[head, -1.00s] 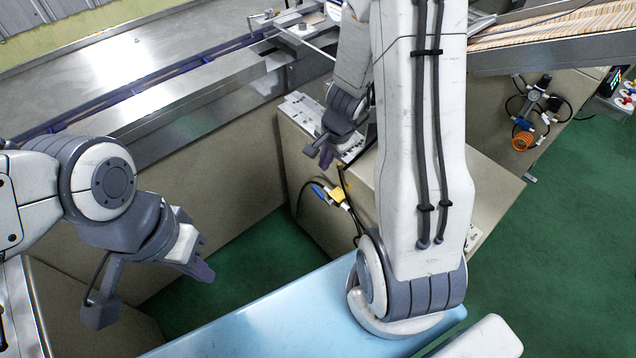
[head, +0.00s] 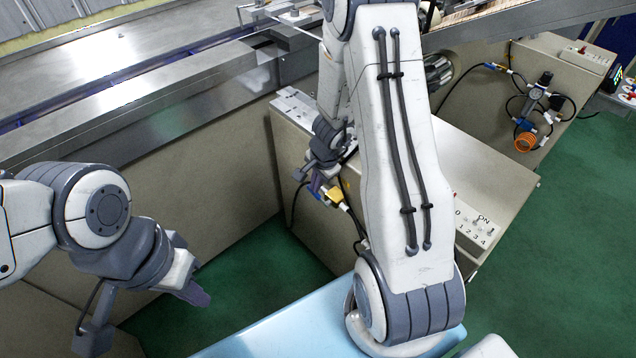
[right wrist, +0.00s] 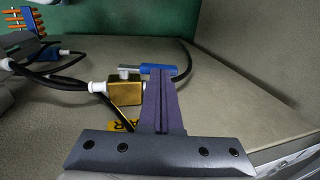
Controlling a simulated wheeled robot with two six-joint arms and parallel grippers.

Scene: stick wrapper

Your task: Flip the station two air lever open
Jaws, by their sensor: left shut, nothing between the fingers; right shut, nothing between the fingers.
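The air valve is a brass block (right wrist: 125,92) with a blue lever (right wrist: 155,69), mounted on the side of a beige cabinet. In the right wrist view the lever extends to the right from the valve's stem. My right gripper (right wrist: 160,74) is shut and empty, its purple fingertips right at the lever; I cannot tell whether they touch it. In the head view my right gripper (head: 315,186) is beside the brass valve (head: 332,196), and the lever is mostly hidden there. My left gripper (head: 200,295) is shut and empty at the lower left, away from the valve.
Black hoses with white fittings (right wrist: 97,87) run beside the valve. A yellow label (right wrist: 122,126) is partly hidden by my gripper. A switch panel (head: 474,222) is on the cabinet top. Another air unit with an orange coil (head: 525,141) is at the right. Green floor (head: 265,255) is clear.

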